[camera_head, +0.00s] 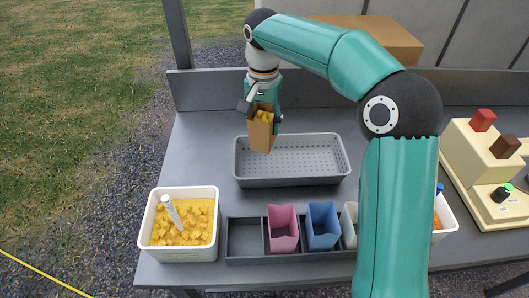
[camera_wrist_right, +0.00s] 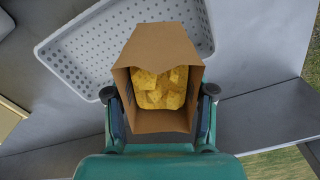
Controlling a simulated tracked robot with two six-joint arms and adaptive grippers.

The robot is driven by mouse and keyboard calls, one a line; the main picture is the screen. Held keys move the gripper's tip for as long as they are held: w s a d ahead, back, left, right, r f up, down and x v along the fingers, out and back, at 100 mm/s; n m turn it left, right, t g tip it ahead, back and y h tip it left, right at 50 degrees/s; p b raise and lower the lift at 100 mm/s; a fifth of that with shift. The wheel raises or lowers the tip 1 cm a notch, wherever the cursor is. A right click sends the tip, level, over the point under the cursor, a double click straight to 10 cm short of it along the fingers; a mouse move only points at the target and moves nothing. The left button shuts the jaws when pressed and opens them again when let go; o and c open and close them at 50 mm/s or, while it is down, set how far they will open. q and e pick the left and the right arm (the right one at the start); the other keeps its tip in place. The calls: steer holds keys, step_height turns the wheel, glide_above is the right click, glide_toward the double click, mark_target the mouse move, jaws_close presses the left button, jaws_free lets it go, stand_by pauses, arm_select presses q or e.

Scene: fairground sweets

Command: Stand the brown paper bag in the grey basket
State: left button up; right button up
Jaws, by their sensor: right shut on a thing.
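The brown paper bag (camera_head: 261,134) holds yellow chunks and is upright in my right gripper (camera_head: 261,108). The gripper's fingers are on both sides of the bag; the wrist view shows this too, with the bag (camera_wrist_right: 157,121) open towards the camera between the fingertips (camera_wrist_right: 160,95). The grey basket (camera_head: 292,182) is a shallow perforated tray on the table. In the head view the bag's lower end overlaps the basket's far left part; I cannot tell whether it touches the basket. The basket (camera_wrist_right: 52,45) lies beyond the bag in the wrist view. My left gripper is not in view.
A white tub (camera_head: 154,241) of yellow chunks with a white-handled scoop stands front left. A dark divided rack (camera_head: 245,239) holds a pink bag (camera_head: 283,228) and a blue bag (camera_head: 322,226). A cream machine (camera_head: 468,160) stands at the right. The basket's visible floor is empty.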

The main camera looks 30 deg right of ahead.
step_height(320, 180, down, 10)
steer(key=shift+s+r, duration=0.1)
stand_by(0.4)
steer(key=o, duration=0.9)
step_height(320, 180, up, 12)
steer(key=shift+r+p, duration=0.1)
steer(key=shift+p, duration=0.2)
stand_by(0.3)
